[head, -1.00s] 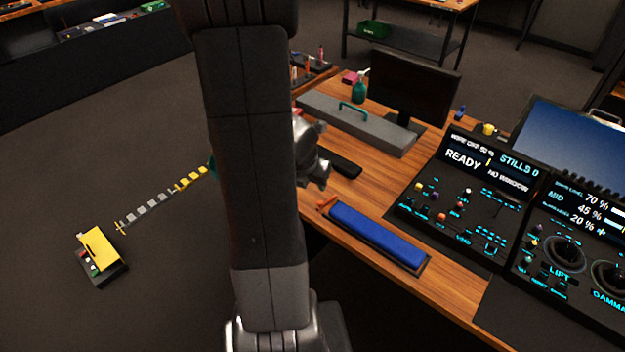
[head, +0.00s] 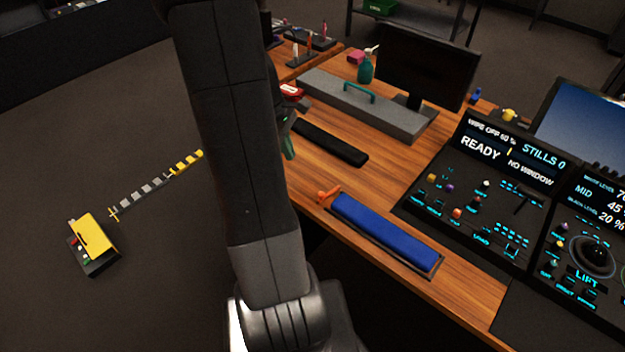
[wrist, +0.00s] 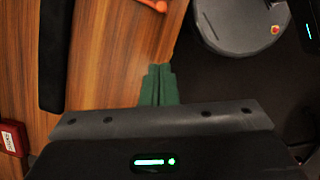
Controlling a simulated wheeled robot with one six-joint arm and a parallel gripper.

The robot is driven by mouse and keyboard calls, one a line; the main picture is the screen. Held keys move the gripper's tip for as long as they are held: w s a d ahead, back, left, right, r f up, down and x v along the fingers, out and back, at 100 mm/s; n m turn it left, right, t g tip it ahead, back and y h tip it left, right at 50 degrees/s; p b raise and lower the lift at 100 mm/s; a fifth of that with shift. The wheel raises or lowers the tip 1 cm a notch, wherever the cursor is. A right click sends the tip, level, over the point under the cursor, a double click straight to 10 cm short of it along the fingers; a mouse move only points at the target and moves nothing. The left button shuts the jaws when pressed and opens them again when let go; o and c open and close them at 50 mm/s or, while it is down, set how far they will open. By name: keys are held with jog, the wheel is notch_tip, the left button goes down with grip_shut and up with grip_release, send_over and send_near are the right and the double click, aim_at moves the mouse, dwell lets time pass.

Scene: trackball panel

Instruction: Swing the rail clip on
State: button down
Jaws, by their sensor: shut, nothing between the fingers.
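An orange piece (head: 327,194), which looks like the rail clip, sits at the near-left end of the blue padded rail (head: 384,231) along the desk's front edge. It sticks out to the left of the pad. In the wrist view only a part of the orange piece (wrist: 153,4) shows at the top edge. My gripper (head: 289,147) is partly hidden behind my arm in the head view, left of and beyond the orange piece. In the wrist view its green fingers (wrist: 158,84) are together and empty, over the wooden desk's edge, apart from the orange piece.
A black bar (head: 331,143) lies on the desk (head: 470,300) between my gripper and the grey box (head: 365,107) with a teal handle. A monitor (head: 425,72) stands behind. The control panel (head: 465,190) fills the right. A yellow-lidded box (head: 93,246) is on the floor at left.

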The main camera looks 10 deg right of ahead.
send_near(329, 192)
jog(key=a+f, duration=0.4)
jog(key=a, duration=0.1)
jog(key=shift+a+f, duration=0.1)
jog(key=shift+a, duration=0.2)
jog(key=shift+s+d+f, duration=0.1)
jog(key=shift+s+d, duration=0.2)
jog(key=shift+d, duration=0.25)
jog(key=shift+s+d+f, duration=0.1)
jog(key=shift+s+d, duration=0.2)
jog(key=shift+d, duration=0.25)
jog(key=shift+s+d+f, duration=0.1)
jog(key=shift+s+d, duration=0.15)
jog(key=shift+d, duration=0.2)
